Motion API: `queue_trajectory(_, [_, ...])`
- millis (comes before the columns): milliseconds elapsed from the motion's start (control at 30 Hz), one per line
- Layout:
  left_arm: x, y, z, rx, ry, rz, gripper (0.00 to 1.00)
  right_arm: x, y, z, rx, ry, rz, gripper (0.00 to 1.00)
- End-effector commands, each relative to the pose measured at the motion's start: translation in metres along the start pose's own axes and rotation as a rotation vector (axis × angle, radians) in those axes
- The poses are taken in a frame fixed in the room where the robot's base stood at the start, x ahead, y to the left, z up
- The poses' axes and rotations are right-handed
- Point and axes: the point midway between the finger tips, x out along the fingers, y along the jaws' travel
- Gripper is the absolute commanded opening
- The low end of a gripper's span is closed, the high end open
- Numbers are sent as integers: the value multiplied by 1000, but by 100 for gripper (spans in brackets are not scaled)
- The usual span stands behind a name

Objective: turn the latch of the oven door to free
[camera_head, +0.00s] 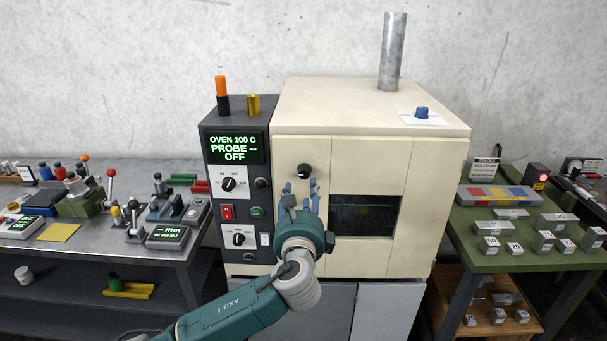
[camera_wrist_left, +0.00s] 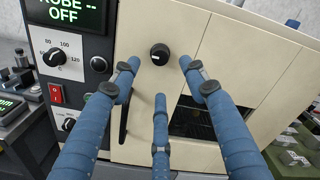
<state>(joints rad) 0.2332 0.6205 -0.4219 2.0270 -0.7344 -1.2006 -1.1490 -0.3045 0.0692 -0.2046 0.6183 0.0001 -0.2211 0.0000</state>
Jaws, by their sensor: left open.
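The oven (camera_head: 365,110) is a cream box with a door in its front. A round black knob (camera_head: 304,170) with a pale mark sits on the upper left of the door and looks like the latch. It also shows in the left wrist view (camera_wrist_left: 159,54), just beyond my fingertips. My left gripper (camera_head: 301,188) is open and empty, its blue fingers pointing at the door just below the knob. In the wrist view the fingers are spread, and none visibly grips the knob. A dark vertical handle (camera_wrist_left: 124,120) is partly hidden behind the left finger.
A dark control panel (camera_head: 234,190) reading "OVEN 100 C PROBE -- OFF" stands left of the door. The door has a dark window (camera_head: 365,215). A grey bench (camera_head: 120,250) with instruments is at left. A green table (camera_head: 490,265) with metal blocks is at right.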

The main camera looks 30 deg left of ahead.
Motion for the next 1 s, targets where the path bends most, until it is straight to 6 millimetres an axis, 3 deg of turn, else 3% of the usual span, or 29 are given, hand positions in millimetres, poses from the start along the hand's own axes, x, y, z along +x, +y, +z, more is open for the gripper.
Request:
queue_trajectory(300, [62, -1, 3, 0, -1, 3, 44, -21, 15, -4, 1, 3, 17, 40])
queue_trajectory(500, [85, 0, 1, -2, 1, 3, 44, -26, 15, -5, 1, 4, 17, 40])
queue_trajectory(900, [92, 1, -1, -3, 3, 2, 44, -27, 14, -6, 0, 6, 15, 40])
queue_trajectory(1000, [92, 1, -1, -3, 3, 2, 26, -27, 12, -6, -1, 6, 13, 40])
